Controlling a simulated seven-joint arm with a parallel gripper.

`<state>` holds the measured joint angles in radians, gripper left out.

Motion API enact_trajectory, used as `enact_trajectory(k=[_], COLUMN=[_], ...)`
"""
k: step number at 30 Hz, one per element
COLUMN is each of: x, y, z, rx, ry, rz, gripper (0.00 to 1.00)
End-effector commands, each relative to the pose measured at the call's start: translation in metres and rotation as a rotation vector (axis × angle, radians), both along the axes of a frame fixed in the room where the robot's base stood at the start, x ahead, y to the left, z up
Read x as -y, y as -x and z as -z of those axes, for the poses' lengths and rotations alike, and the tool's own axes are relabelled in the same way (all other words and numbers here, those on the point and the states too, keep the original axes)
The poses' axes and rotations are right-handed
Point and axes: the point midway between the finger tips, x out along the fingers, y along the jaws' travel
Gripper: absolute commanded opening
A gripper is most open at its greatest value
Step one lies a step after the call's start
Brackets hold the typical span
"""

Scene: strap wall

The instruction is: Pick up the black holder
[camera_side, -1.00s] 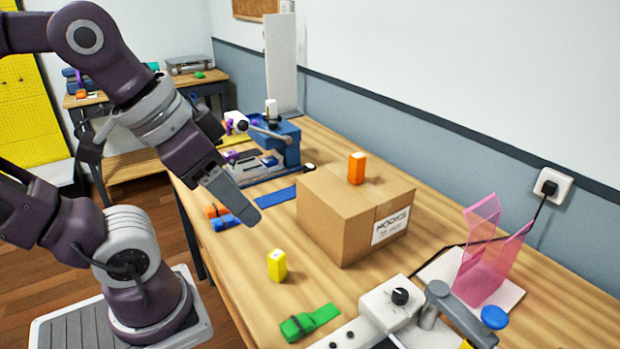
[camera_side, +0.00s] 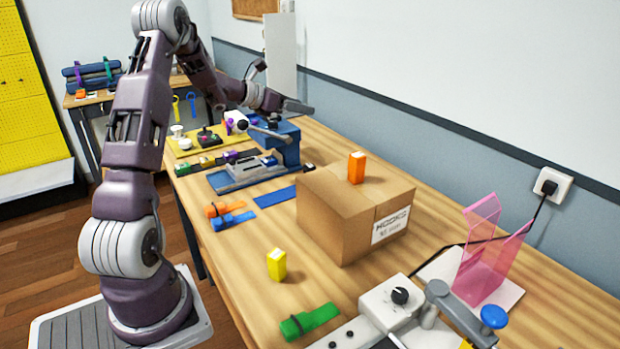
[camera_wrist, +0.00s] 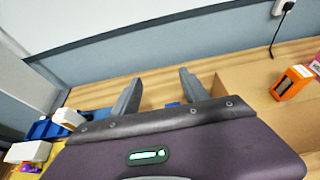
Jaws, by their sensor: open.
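A small black piece (camera_side: 208,138) with a dark upright part stands on a yellow mat at the far left of the bench in the side view. It looks like the black holder, but it is too small to be sure. I cannot make it out in the wrist view. My gripper (camera_side: 300,106) is held above the far part of the bench, near the blue vise and right of the black piece. In the wrist view my gripper (camera_wrist: 160,90) has its two fingers apart, with nothing between them.
A blue vise (camera_side: 285,140) stands right of the mat (camera_side: 183,152). A cardboard box (camera_side: 335,215) with an orange block (camera_side: 357,168) on top fills the middle. A yellow block (camera_side: 277,265), green strap (camera_side: 310,320) and pink stand (camera_side: 482,255) are nearer. The wall runs behind.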

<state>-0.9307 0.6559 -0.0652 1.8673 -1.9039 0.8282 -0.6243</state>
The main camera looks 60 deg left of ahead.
Motion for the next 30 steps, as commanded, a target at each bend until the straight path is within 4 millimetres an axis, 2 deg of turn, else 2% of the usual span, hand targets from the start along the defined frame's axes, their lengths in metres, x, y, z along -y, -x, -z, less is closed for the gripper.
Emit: enact_trajectory(k=[1,3,6,9,14,24,30], x=[0.000,0.000,0.000,0.000,0.000,0.005,0.004], y=[0.002,0.002,0.001,0.001,-0.009,-0.059,-0.063], z=[0.045,0.090,0.139,0.168,0.184,0.210,0.211], rx=[-0.013,-0.009,-0.006,-0.003,0.001,0.001,0.000], ry=[0.015,0.011,0.004,-0.001,-0.007,-0.006,-0.006], rz=[-0.004,-0.003,-0.003,-0.001,0.002,0.003,0.001], gripper=[0.53,0.53,0.53,0.53,0.53,0.53,0.53])
